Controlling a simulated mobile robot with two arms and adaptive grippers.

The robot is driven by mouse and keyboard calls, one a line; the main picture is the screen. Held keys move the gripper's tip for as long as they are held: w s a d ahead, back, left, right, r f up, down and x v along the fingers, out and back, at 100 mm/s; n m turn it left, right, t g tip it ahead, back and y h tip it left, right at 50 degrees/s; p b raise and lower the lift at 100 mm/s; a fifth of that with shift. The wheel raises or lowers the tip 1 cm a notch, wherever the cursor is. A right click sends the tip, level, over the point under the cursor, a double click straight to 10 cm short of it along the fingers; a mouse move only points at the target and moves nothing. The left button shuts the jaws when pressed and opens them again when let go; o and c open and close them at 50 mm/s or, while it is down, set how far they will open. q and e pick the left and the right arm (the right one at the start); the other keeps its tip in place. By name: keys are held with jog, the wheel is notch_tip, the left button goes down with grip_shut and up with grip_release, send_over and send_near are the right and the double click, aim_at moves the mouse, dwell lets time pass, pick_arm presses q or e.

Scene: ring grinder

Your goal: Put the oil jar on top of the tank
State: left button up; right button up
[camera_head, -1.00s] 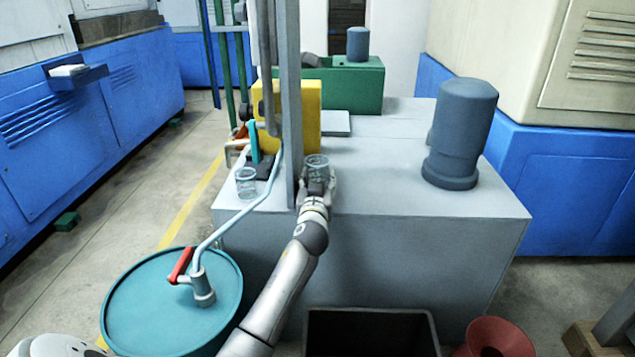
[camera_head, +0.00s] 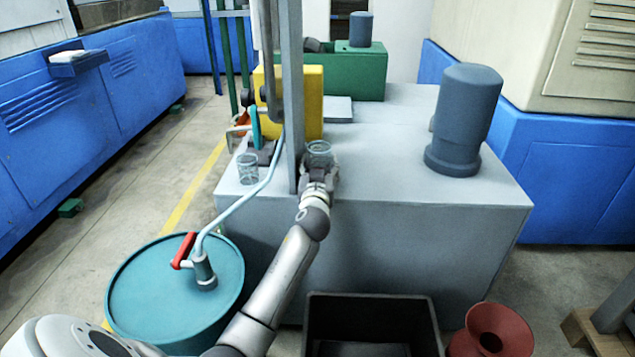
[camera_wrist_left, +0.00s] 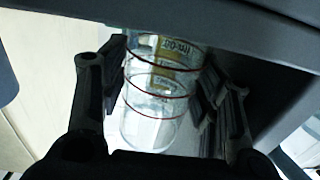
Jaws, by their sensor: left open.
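A clear glass oil jar (camera_head: 319,150) is near the front edge of the grey tank (camera_head: 430,235), just right of the grey post. It looks upright at the tank's top surface; its base is hidden by my gripper. My left gripper (camera_head: 319,168) is open, with its fingers on both sides of this jar. In the left wrist view the jar (camera_wrist_left: 158,105), with red rings and a label, is between the fingers (camera_wrist_left: 160,85). Whether they touch it is hard to tell. A second clear jar (camera_head: 247,168) stands at the tank's left front corner. My right gripper is out of view.
A grey post (camera_head: 292,100) rises close left of my gripper. A teal drum (camera_head: 150,285) with a red-handled pump and hose is at lower left. A blue-grey motor (camera_head: 465,110) stands right on the tank. A black bin (camera_head: 425,318) and red funnel (camera_head: 498,325) are in front.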

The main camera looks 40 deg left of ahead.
pick_arm(q)
jog(key=p+v, duration=0.1)
jog(key=v, duration=1)
jog(key=s+d+f+m+g+h, duration=0.4)
jog(key=s+d+f, duration=0.3)
jog(key=s+f, duration=0.6)
jog(key=s+d+f+m+g+h, duration=0.2)
jog(key=s+d+f+g, duration=0.1)
jog(key=s+d, duration=0.3)
jog(key=s+d+f+m+g+h, duration=0.2)
jog(key=s+d, duration=0.3)
jog(key=s, duration=0.6)
jog(key=shift+s+d+f+g+h, duration=0.4)
jog(key=shift+f+g+h, duration=0.15)
jog(key=shift+g+h, duration=0.3)
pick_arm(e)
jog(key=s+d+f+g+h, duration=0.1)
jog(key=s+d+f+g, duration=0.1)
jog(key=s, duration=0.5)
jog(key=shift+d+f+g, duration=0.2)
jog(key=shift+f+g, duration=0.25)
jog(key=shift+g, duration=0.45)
pick_arm(q)
jog(key=shift+w+p, duration=0.15)
jog(key=shift+p, duration=0.15)
